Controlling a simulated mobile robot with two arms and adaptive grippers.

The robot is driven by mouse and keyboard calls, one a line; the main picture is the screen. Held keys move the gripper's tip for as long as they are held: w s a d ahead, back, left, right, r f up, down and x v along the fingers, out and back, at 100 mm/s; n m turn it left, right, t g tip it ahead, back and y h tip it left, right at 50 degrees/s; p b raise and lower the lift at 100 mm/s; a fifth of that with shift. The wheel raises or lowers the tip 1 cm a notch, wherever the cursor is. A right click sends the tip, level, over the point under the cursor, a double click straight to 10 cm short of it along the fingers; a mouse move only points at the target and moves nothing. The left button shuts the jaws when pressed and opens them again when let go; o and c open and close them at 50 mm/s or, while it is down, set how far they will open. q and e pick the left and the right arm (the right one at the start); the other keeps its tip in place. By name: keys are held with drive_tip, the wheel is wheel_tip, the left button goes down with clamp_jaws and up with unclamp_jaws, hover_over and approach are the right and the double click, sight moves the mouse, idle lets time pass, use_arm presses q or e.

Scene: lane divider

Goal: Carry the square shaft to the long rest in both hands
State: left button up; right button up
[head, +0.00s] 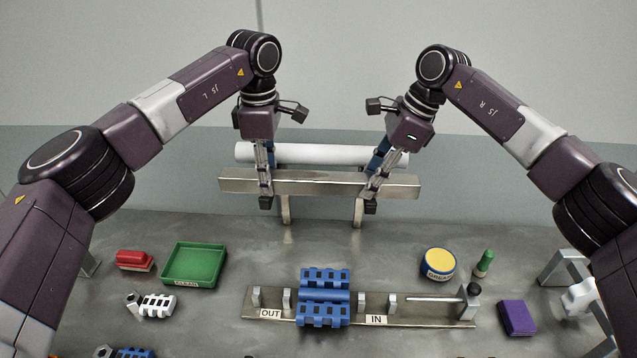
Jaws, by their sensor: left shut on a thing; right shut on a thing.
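The square shaft (318,182) is a long grey metal bar, roughly level, at the back middle of the bench in the head view. My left gripper (265,195) is shut on it left of its middle. My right gripper (372,200) is shut on it near its right end. Two metal uprights, a left one (286,212) and a right one (358,212), show below the bar; they may belong to the long rest. I cannot tell whether the bar touches them. A white round bar (320,154) lies behind the shaft, partly hidden by my grippers.
In front lie a green tray (194,265), a red block (134,260), a blue hinged part (324,298) on a metal rail (420,318) marked OUT and IN, a yellow-topped tin (438,263), a green peg (484,263) and a purple block (517,318). Bench between shaft and rail is clear.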

use_arm(q)
clamp_jaws()
use_arm(e)
clamp_jaws()
use_arm(q)
drive_tip(key=shift+w+r, duration=0.15)
use_arm(e)
drive_tip(key=shift+w+r, duration=0.15)
